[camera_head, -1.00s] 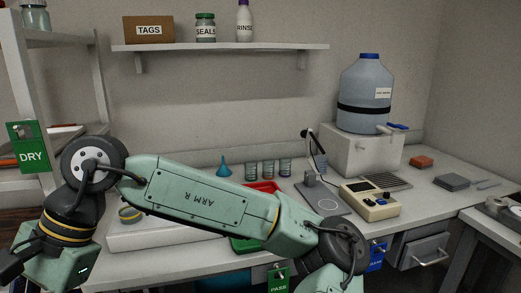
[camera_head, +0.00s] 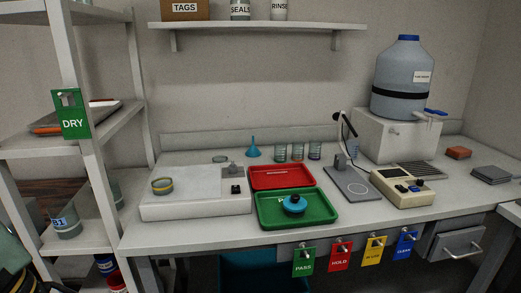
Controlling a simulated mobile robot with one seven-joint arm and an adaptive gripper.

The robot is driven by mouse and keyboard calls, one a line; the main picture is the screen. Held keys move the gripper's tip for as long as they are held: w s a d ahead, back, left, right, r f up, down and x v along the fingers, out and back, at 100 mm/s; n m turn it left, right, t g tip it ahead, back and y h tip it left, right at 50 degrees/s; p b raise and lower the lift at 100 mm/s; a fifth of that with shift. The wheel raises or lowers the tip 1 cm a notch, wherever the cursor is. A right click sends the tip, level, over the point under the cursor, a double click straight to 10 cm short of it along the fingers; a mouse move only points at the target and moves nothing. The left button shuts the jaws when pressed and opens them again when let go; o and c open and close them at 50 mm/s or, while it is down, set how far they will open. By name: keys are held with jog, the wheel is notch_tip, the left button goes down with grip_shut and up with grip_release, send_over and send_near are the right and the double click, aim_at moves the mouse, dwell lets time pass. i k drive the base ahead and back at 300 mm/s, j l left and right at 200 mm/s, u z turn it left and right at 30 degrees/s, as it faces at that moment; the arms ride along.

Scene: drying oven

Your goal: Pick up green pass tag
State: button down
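The green pass tag (camera_head: 303,262) hangs below the front edge of the bench, at the left end of a row of coloured tags. It is labelled PASS, and nothing covers its face. Part of my arm shows dark in the bottom left corner, far from the tag. My gripper is not in view.
Red HOLD (camera_head: 340,254), yellow (camera_head: 374,250) and blue (camera_head: 405,245) tags hang to its right. A green tray (camera_head: 268,219) holding a blue-lidded item sits above on the bench (camera_head: 200,232). A green DRY tag (camera_head: 73,123) hangs on the left shelf post. A blue bin (camera_head: 248,272) stands underneath.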

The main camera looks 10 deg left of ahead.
aim_at(303, 266)
jog(key=l+u, duration=0.15)
jog(key=l, duration=0.3)
jog(key=k+l+u, duration=0.2)
jog(key=l, duration=0.2)
jog(key=k+l+u, duration=0.15)
jog(key=l, duration=0.25)
jog(key=i, duration=0.05)
